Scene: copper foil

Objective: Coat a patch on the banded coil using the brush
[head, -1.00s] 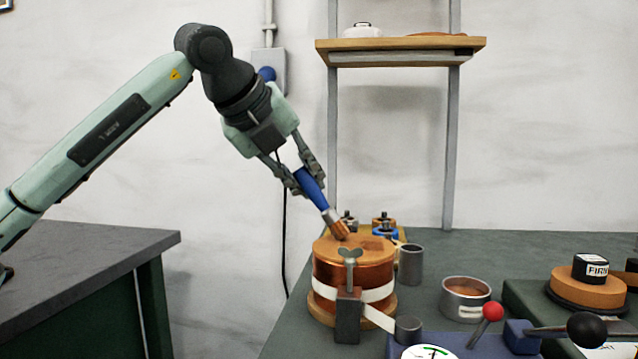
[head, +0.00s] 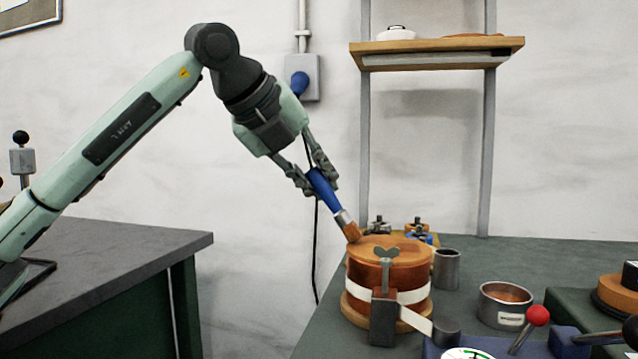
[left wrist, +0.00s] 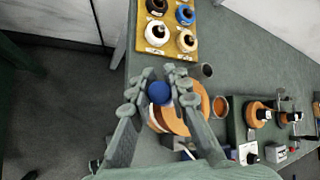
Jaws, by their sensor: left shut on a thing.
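The banded coil (head: 389,275) is a copper-coloured drum with a wooden top, a white band around it and a dark clamp (head: 384,313) at its front. My left gripper (head: 320,180) is shut on the brush (head: 323,192), which has a blue handle, a metal collar and brown bristles. The brush is tilted, with its bristles at the left rim of the coil's top; I cannot tell whether they touch. In the left wrist view the blue handle end (left wrist: 159,92) sits between the fingers and hides part of the coil (left wrist: 172,122). My right gripper is not in view.
A metal cup with brown contents (head: 505,304) and an empty-looking grey cylinder (head: 447,269) stand right of the coil. A red-knobbed lever (head: 537,316) is at front right. A board with several spools (left wrist: 170,25) lies behind. A gap separates the left table (head: 120,250) from this bench.

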